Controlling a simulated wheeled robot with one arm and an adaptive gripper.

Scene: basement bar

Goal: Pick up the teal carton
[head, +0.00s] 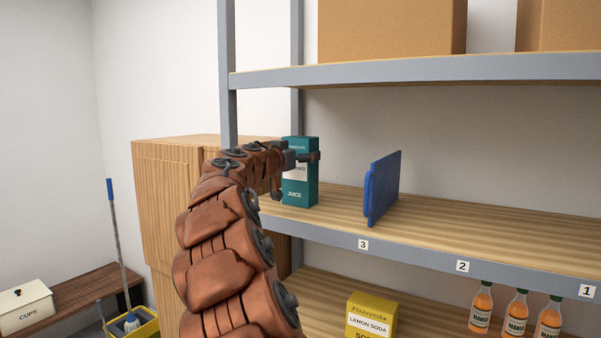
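The teal carton (299,190), labelled JUICE, stands upright on the middle shelf (340,212) near its left end, by the back post. My gripper (294,172) is at the carton, overlapping its upper front and left side. One dark finger crosses the carton near its right edge, and the other hangs by its left edge. The fingers are spread apart. My gripper hides part of the carton's label, and I cannot tell whether the fingers touch it.
A blue board (381,188) stands upright on the same shelf, right of the carton, with bare shelf between. A grey upright post (228,100) and a wooden cabinet (165,190) are close on the left. Cardboard boxes (390,30) sit above; a yellow lemon soda box (371,315) and mango bottles (515,312) sit below.

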